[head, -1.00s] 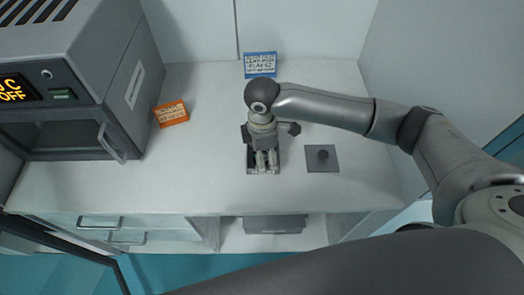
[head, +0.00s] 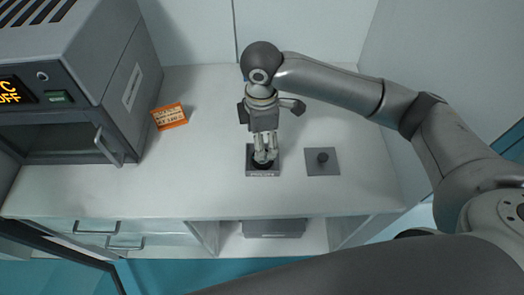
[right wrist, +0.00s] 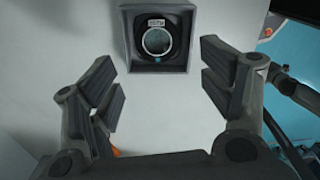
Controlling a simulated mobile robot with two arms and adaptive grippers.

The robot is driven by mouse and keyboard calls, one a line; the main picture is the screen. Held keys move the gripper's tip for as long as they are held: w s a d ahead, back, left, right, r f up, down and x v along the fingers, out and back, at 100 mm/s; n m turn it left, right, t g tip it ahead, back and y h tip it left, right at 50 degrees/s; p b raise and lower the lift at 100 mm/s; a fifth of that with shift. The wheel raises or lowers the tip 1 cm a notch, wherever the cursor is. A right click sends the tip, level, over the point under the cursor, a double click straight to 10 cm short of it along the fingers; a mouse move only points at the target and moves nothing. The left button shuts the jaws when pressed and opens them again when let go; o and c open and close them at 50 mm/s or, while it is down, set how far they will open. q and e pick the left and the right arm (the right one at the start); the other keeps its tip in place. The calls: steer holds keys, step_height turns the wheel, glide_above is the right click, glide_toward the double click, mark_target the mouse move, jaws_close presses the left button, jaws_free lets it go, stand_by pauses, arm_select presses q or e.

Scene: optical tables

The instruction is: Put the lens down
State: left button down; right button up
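The lens (right wrist: 157,40), a round glass in a dark ring, lies in a square grey holder (right wrist: 181,64) on the white table. In the head view the lens (head: 259,166) shows as a black ring on the holder (head: 250,172), partly hidden by my fingers. My right gripper (head: 265,155) is above the holder, pointing down. In the right wrist view the gripper's fingers (right wrist: 162,85) are spread wide with nothing between them, and the lens is apart from them. My left gripper is not in view.
An orange sign (head: 169,116) stands at left, near a grey oven-like machine (head: 90,90). The table between machine and holder is clear. Drawers (head: 110,233) are below the front edge.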

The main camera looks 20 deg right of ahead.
step_height(320, 180, up, 6)
steer(key=shift+f, duration=0.25)
stand_by(0.5)
